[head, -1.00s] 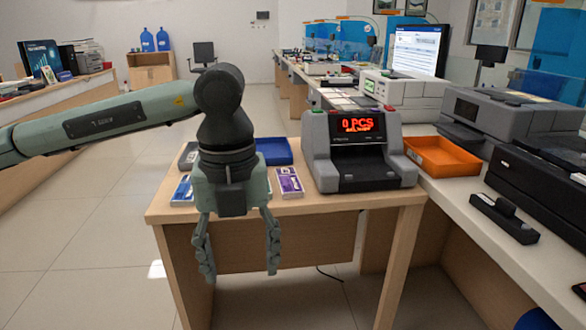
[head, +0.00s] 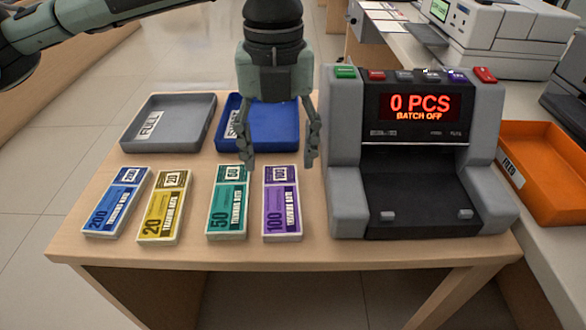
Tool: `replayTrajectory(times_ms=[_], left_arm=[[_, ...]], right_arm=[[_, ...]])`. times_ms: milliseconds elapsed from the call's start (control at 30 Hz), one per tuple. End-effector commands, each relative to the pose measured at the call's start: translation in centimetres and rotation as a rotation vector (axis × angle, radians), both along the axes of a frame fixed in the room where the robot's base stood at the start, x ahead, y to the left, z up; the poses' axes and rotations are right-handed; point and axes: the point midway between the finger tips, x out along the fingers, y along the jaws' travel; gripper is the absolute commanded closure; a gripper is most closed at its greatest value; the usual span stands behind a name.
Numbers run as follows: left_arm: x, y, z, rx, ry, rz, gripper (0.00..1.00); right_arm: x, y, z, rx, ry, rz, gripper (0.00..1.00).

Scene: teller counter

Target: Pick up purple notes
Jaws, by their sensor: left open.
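The purple notes (head: 283,204), a stack marked 100, lie flat on the small wooden table, at the right end of a row of note stacks. My left gripper (head: 279,163) is open and empty, pointing down above the table. Its fingers appear just beyond the far end of the purple stack, with the left finger near the top of the teal stack and the right finger to the right of the purple stack's far end. It does not touch the purple notes as far as I can see. My right gripper is not in view.
Beside the purple notes lie teal (head: 228,202), yellow (head: 165,206) and blue (head: 116,203) note stacks. Behind them stand a grey tray (head: 190,142) and a blue tray (head: 228,143). The note counter (head: 345,150) stands close on the right. An orange tray (head: 568,212) sits on the counter beyond.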

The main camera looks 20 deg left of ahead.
Motion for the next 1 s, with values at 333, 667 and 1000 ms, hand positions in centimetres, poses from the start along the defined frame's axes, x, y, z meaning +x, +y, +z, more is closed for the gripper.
replayTrajectory(times_ms=[333,667,1000], left_arm=[[0.1,0.1,-3.4,0.001,0.003,0.001,0.38],[0.5,0.2,-7.6,-0.001,0.002,0.000,0.38],[0.5,0.2,-7.8,0.000,0.001,0.000,0.49]], right_arm=[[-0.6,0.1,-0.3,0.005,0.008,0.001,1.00],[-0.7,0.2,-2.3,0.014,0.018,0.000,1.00],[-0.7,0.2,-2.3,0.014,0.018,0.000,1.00]])
